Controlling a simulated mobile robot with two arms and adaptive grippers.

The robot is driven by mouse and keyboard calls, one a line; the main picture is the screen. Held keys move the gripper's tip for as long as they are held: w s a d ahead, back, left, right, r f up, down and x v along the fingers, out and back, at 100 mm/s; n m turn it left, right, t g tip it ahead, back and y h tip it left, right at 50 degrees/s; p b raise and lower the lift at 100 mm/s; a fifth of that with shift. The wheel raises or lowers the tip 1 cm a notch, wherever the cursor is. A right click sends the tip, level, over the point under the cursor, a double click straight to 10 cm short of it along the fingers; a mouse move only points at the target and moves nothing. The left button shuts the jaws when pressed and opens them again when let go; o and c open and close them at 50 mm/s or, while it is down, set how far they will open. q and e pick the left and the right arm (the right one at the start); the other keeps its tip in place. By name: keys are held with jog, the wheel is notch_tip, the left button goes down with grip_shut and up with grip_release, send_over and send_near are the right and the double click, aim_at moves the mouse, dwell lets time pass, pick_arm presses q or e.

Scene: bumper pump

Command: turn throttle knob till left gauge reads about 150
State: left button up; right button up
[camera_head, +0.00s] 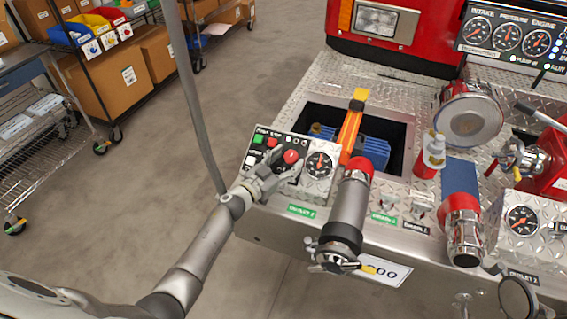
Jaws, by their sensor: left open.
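A control panel (262,158) with a round red knob (291,156) sits on the front left of the metal deck. The red knob is the only large knob I see on it; I cannot read whether it is marked throttle. The left gauge (320,165) is just right of it, with a dark face and a needle too small to read. My left gripper (279,170) is open at the panel's lower edge, its fingers just below and left of the red knob. I cannot tell whether they touch it. My right gripper is not in view.
A red-capped outlet pipe (347,208) stands close right of the gauge. An orange lever (351,125) rises behind, by an open well. A bottle (431,156) and another gauge (522,220) are further right. Open floor (120,205) and shelving lie left.

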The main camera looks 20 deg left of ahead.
pick_arm(q)
jog(key=v, duration=1.2)
jog(key=s+f+n+y, duration=0.1)
jog(key=f, duration=0.3)
jog(key=s+a+f+g+y, duration=0.1)
jog(key=s+f, duration=0.1)
jog(key=f, duration=0.3)
jog(key=s+a+f+n+g+y, duration=0.1)
jog(key=f, duration=0.4)
jog(key=shift+s+f+n+y, duration=0.15)
jog(key=shift+f+n+y, duration=0.1)
jog(key=shift+n+y, duration=0.05)
jog(key=s+f+n+g+y, duration=0.1)
jog(key=s+f+g, duration=0.1)
jog(key=s+f, duration=0.45)
jog(key=s+f+g+y, duration=0.15)
jog(key=s+f, duration=0.25)
jog(key=f, duration=0.5)
jog(key=s+d+f+g, duration=0.1)
jog(key=s+f+g, duration=0.2)
jog(key=s, duration=0.7)
jog(key=s+d+f+g, duration=0.1)
jog(key=s+f+g, duration=0.2)
jog(key=s+f, duration=0.4)
jog(key=s+d+f+g, duration=0.1)
jog(key=s+f+g, duration=0.3)
jog(key=s, duration=1.1)
jog(key=shift+s+d+f, duration=0.25)
jog(key=shift+d+f, duration=0.05)
jog(key=shift+f, duration=0.65)
